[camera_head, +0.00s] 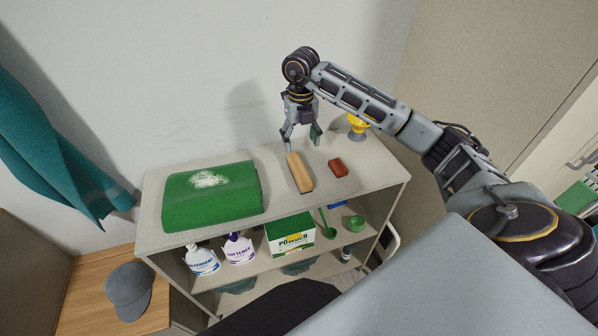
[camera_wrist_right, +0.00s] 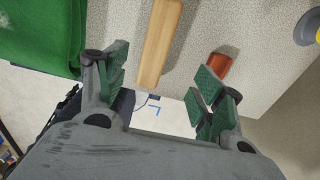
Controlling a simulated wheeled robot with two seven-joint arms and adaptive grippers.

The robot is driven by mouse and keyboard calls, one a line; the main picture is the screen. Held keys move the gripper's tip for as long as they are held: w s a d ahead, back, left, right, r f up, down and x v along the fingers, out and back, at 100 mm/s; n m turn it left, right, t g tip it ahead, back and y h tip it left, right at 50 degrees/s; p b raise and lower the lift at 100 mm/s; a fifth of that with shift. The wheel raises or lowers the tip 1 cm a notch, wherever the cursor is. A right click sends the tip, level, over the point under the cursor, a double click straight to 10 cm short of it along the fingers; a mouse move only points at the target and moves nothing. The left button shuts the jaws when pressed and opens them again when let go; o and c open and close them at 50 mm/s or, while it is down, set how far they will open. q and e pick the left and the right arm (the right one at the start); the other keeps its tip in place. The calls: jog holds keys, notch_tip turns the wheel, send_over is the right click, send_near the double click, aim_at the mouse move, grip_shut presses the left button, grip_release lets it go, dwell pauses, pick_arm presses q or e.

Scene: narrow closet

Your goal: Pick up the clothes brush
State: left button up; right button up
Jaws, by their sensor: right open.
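The clothes brush, seen as a long light-wood bar (camera_head: 299,173), lies on the top of the shelf unit, between a green folded cloth and a small reddish-brown block. My right gripper (camera_head: 302,143) is open and empty, pointing down above the brush's far end. In the right wrist view the wooden bar (camera_wrist_right: 159,42) lies beyond the open fingers (camera_wrist_right: 160,88), roughly midway between them and apart from both. The brush's underside is hidden. My left gripper is not in view.
The green cloth (camera_head: 212,207) with white powder is left of the brush. The reddish-brown block (camera_head: 338,168) is close on its right. A yellow-topped object (camera_head: 357,124) stands at the back right. Bottles and a powder box (camera_head: 290,236) fill the shelf below. A wall rises behind.

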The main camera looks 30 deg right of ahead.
aim_at(299, 168)
jog(key=f, duration=0.2)
jog(key=shift+s+a+f, duration=0.2)
jog(key=shift+f, duration=0.2)
notch_tip(299, 168, down, 3)
jog(key=shift+w+d+f+p, duration=0.1)
jog(key=shift+w+f+p, duration=0.05)
jog(key=shift+p, duration=0.2)
jog(key=shift+f, duration=1.1)
jog(key=f, duration=0.1)
jog(key=f+p, duration=0.1)
jog(key=f, duration=0.1)
jog(key=shift+a+f, duration=0.25)
jog(key=shift+a, duration=0.05)
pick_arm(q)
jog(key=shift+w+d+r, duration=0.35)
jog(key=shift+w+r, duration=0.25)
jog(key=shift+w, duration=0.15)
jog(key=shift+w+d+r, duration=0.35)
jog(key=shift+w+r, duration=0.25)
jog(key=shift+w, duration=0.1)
pick_arm(e)
jog(key=shift+f, duration=0.5)
